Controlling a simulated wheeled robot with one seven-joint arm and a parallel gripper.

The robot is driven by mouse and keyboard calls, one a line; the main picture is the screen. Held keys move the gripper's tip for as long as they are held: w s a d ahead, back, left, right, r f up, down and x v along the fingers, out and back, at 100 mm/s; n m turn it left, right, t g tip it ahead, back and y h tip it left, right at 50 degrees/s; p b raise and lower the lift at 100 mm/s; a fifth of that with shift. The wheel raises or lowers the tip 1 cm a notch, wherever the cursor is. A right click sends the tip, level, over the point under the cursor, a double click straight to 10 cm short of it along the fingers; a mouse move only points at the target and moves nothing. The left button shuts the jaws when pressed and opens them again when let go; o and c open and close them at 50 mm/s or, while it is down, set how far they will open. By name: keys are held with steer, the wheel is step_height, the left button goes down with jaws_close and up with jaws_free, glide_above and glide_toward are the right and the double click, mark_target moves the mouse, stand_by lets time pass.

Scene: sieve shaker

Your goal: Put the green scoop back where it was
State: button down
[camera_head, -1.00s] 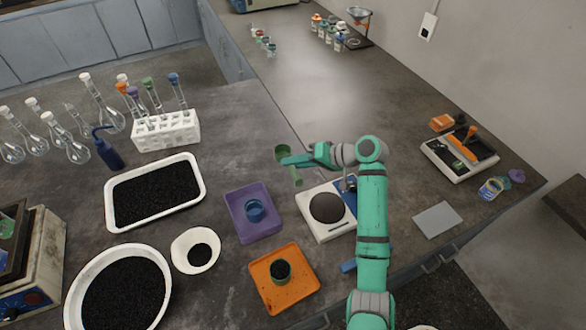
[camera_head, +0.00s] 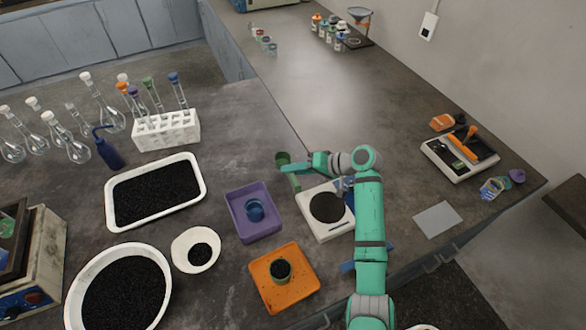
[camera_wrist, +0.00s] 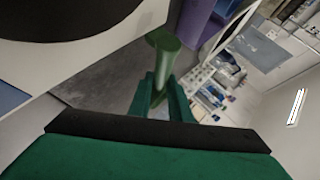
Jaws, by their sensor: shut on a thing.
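My gripper (camera_head: 290,169) is shut on the green scoop (camera_head: 283,158) and holds it behind the white balance (camera_head: 312,228), near its far edge. The scoop's cup shows just beyond the fingertips, and its handle hangs down below them. In the wrist view, a green cylindrical part of the scoop (camera_wrist: 168,42) stands out past my gripper's two fingers (camera_wrist: 162,92). Whether the scoop touches the bench cannot be told.
The purple tray (camera_head: 240,225) with a blue cup and the orange tray (camera_head: 300,290) with a dark-filled cup lie left of the balance. A white bowl (camera_head: 184,251) and a black-filled tray (camera_head: 200,182) stand farther left.

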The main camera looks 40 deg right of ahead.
steer(key=shift+f, duration=0.2)
steer(key=c, duration=1.6)
jaws_free()
steer(key=shift+c, duration=0.2)
steer(key=shift+r, duration=0.1)
steer(key=shift+d+r, duration=0.1)
steer(key=shift+r, duration=0.25)
steer(key=v, duration=1.2)
steer(key=shift+r, duration=0.1)
